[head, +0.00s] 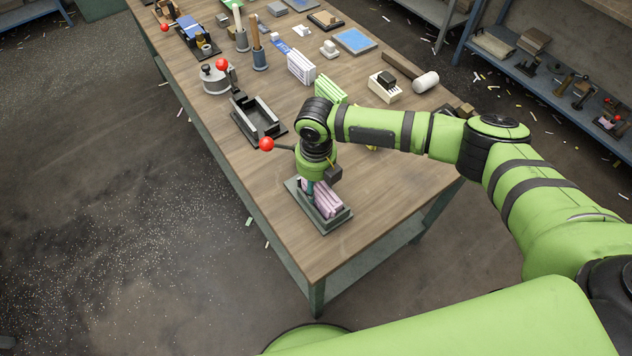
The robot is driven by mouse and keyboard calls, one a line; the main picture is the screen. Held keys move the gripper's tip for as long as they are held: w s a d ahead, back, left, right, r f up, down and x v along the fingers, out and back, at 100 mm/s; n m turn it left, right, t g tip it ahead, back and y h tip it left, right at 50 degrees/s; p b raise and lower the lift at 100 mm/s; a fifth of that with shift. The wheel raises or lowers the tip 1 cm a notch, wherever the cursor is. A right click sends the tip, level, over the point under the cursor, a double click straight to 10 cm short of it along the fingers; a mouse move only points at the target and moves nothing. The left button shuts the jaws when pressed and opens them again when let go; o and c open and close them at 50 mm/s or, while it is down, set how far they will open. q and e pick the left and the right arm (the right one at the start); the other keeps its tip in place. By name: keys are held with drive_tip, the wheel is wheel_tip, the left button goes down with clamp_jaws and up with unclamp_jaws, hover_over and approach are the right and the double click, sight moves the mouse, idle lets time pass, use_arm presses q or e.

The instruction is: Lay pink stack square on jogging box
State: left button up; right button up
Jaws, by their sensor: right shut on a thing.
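The pink stack (326,205) is a block of pale pink layers near the front end of the workbench. It shows over a shallow grey-green tray (335,223), inside the tray's outline. I cannot tell whether it rests on the tray or is held just above it. My right gripper (312,190) points down at the stack's left side and is shut on it; my wrist hides part of the stack's far end. A dark open-topped box (244,123) with raised walls stands farther back on the left. I cannot tell which of the two is the jogging box. My left gripper is out of view.
A lever with a red knob (266,144) sticks out left of my wrist. A white stack (301,67) and a green stack (329,88) stand behind my arm. A mallet (425,82) lies at the right. The bench front (370,225) is clear.

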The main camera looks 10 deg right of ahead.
sight(316, 184)
idle(0.4)
drive_tip(key=o, duration=1.5)
drive_tip(key=shift+r, duration=0.1)
drive_tip(key=shift+r+b, duration=0.55)
drive_tip(key=shift+r, duration=0.5)
drive_tip(key=shift+r+b, duration=0.65)
drive_tip(key=shift+r, duration=1.25)
